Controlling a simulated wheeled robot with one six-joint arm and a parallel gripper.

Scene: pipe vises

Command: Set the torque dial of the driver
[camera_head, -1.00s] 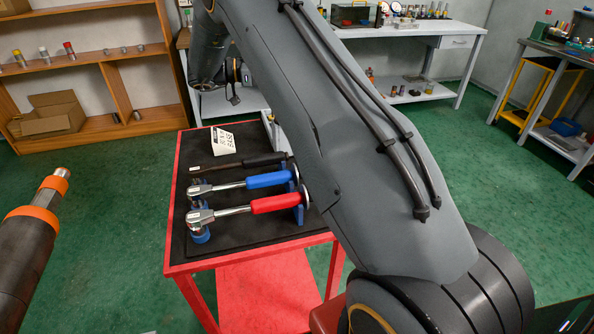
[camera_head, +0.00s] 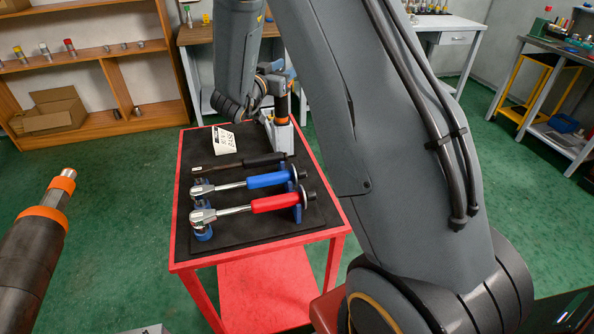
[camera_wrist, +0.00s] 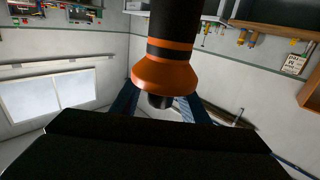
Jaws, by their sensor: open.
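The driver (camera_head: 282,104) stands upright at the back right of the cart top, black with an orange band low down, above a pale grey base (camera_head: 282,137). In the wrist view, the driver (camera_wrist: 167,72) is a black shaft with thin orange bands and a wide orange collar, and a short black end below. My gripper (camera_head: 277,78) is beside the driver's upper part. In the wrist view its dark blue fingers are apart on either side of the driver, partly hidden by a black block in front. Contact and dial markings cannot be made out.
A white lettered card (camera_head: 224,138) stands left of the base. A black wrench (camera_head: 240,162), a blue-handled wrench (camera_head: 262,181) and a red-handled wrench (camera_head: 272,203) lie across the red cart (camera_head: 250,254). A large pipe (camera_head: 42,240) juts in at left. Green floor surrounds the cart.

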